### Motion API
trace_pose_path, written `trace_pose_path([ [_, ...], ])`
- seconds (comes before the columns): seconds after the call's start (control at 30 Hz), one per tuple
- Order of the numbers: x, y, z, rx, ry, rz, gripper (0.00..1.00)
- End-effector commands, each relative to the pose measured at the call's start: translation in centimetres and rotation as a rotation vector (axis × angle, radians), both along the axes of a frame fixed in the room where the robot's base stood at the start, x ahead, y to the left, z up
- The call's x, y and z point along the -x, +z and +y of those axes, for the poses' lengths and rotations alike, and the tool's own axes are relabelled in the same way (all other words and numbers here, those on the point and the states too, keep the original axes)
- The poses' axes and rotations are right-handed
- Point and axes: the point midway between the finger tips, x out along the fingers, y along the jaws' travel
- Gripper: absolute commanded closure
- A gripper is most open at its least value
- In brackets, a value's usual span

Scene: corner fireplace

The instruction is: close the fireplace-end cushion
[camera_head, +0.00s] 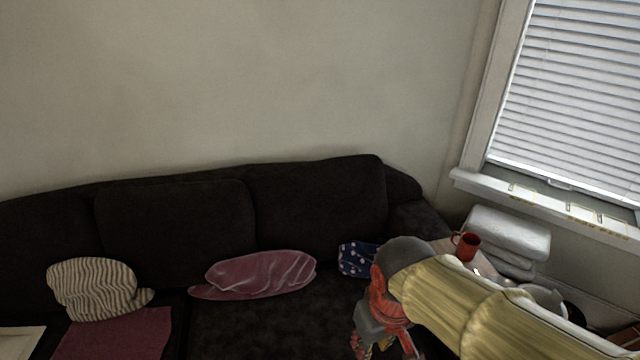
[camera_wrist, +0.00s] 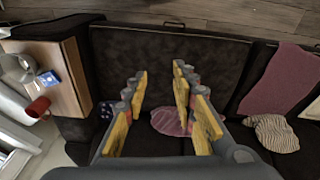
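The dark sofa (camera_head: 170,225) stands along the wall in the head view. Its seat cushion at the side-table end (camera_head: 235,325) is partly hidden by my arm. In the wrist view this cushion (camera_wrist: 215,62) is a broad dark panel with a small handle (camera_wrist: 174,24) at its front edge. I cannot tell whether it is raised or flat. My gripper (camera_wrist: 160,76) is open and empty, its fingers spread over the panel. In the head view my gripper (camera_head: 378,345) points down over the right part of the seat, its tips cut off.
A pink pillow (camera_head: 262,275), blue patterned pillow (camera_head: 356,260), striped pillow (camera_head: 95,288) and red blanket (camera_head: 120,335) lie on the sofa. A side table (camera_wrist: 62,82) with a red mug (camera_head: 467,246) stands at the sofa's end. Wooden floor (camera_wrist: 235,18) is clear.

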Motion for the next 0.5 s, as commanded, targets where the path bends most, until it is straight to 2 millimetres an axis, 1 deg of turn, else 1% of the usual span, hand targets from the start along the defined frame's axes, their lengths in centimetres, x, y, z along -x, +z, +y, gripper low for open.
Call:
trace_pose_path([
  [0.03, 0.4, 1.1, -1.1, -0.020, -0.047, -0.043, 0.73],
  [0.3, 2.7, 5.3, -6.1, -0.084, -0.240, -0.239, 0.73],
  [0.4, 3.5, 6.5, -7.4, -0.090, -0.287, -0.291, 0.73],
  [0.5, 3.8, 7.6, -8.4, -0.092, -0.322, -0.331, 0.73],
])
